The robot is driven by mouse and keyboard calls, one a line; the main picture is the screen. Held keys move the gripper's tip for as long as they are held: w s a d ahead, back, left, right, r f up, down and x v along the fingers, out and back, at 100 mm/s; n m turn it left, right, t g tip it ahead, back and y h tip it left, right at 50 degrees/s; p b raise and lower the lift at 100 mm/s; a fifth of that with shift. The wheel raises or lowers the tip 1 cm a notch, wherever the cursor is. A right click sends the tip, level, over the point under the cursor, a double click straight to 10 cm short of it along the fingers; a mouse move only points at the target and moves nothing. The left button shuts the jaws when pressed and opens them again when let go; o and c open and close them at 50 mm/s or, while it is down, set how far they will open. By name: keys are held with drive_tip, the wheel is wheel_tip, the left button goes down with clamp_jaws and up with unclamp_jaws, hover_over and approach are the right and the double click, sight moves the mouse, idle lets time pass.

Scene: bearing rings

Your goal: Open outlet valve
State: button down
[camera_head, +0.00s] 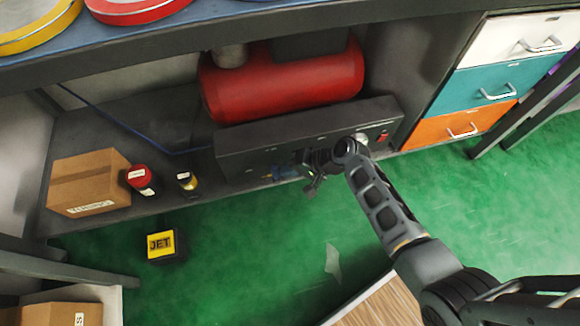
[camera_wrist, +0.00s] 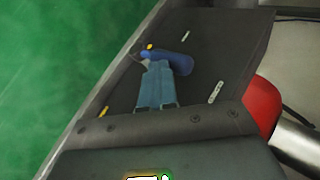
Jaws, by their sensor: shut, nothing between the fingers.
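The outlet valve (camera_head: 280,173) shows as a small blue part low on the front of the dark compressor panel (camera_head: 240,137). In the wrist view the blue valve handle (camera_wrist: 178,64) lies just beyond my gripper (camera_wrist: 158,66), with a small yellow part at its left end. My gripper's two blue-grey fingers are together with nothing between them. Their tips overlap the handle in the picture; I cannot tell whether they touch it. In the head view my gripper (camera_head: 298,171) is at the panel, right of the valve, and my wrist hides part of the panel.
The red tank (camera_head: 285,88) stands behind the panel, with a red switch (camera_head: 383,136) at the panel's right. A cardboard box (camera_head: 88,180), a red-topped can (camera_head: 141,179) and a yellow-and-black bottle (camera_head: 187,181) stand left. A JET box (camera_head: 161,245) is on the green floor.

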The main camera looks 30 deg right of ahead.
sight(276, 171)
drive_tip(key=shift+w+a+r+n+g+h+p, duration=0.15)
drive_tip(key=shift+w+a+r+g+h+p, duration=0.35)
drive_tip(key=shift+p, duration=0.95)
drive_tip(key=shift+s+a+r+n+h+p, duration=0.15)
drive_tip(key=shift+a+r+h+p, duration=0.15)
drive_tip(key=shift+a+h+p, duration=0.8)
drive_tip(key=w+a+f+n+g+h+b, duration=0.1)
drive_tip(key=w+a+f+g+h+b, duration=0.2)
drive_tip(key=a+f+h+b, duration=0.3)
drive_tip(key=a+h+b, duration=0.2)
drive_tip(key=shift+f+n+h+b, duration=0.35)
drive_tip(key=shift+n+h+b, duration=0.05)
drive_tip(key=shift+a+f, duration=0.15)
drive_tip(key=shift+s, duration=0.1)
